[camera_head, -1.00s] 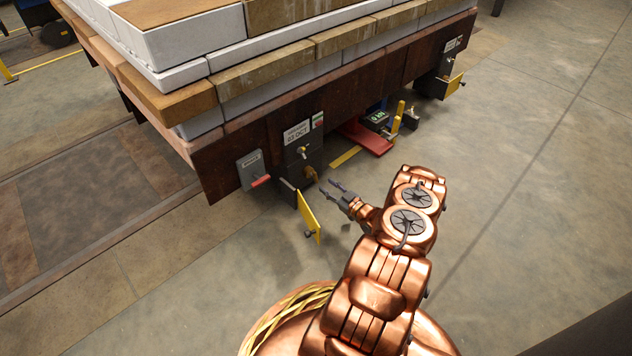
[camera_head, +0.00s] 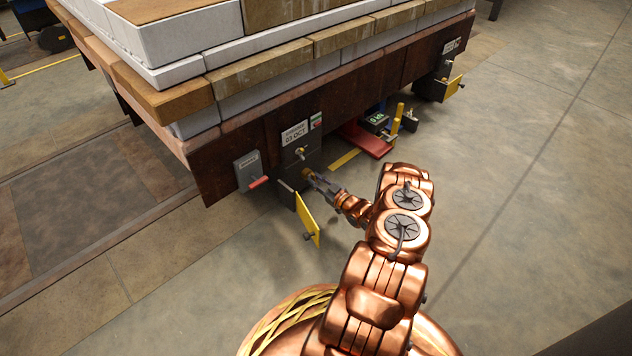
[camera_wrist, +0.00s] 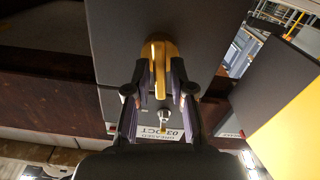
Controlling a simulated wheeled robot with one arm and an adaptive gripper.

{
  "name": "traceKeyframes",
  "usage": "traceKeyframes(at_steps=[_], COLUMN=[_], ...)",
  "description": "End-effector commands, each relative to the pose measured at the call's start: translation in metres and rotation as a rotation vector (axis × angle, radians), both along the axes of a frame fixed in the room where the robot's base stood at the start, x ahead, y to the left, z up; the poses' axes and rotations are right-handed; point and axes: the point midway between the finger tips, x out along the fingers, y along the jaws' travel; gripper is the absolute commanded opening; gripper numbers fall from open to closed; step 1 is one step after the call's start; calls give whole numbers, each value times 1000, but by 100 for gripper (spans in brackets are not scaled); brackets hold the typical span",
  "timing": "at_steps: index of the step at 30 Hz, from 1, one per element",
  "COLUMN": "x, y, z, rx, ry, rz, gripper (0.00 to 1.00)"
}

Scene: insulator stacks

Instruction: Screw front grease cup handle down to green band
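The front grease cup handle is a small brass wing (camera_wrist: 158,68) on a dark box under the kiln car; in the head view the brass (camera_head: 307,173) shows at the tip of my gripper. My gripper (camera_head: 315,180) reaches in from the right, level with the handle. In the wrist view my gripper's fingers (camera_wrist: 160,82) stand on either side of the handle, with narrow gaps seeming to show, so it looks open around it. The green band on the cup cannot be made out; the handle and fingers hide it.
A yellow hinged flap (camera_head: 308,219) hangs open just below and beside my gripper. A grey box with a red lever (camera_head: 258,182) is to the left. A "03 OCT" tag (camera_head: 295,132) sits above. A red plate (camera_head: 366,139) is behind. Open floor lies right.

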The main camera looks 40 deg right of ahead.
Motion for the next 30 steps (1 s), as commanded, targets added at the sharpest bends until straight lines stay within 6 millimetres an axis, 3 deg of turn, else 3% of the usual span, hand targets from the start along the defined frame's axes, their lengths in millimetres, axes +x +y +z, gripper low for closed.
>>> traceKeyframes(at_steps=[6,20,30], x=[0,0,0], y=[0,1,0], z=[0,1,2], rx=[0,35,251], ry=[0,0,-4], rz=[0,2,1], gripper=[0,0,0])
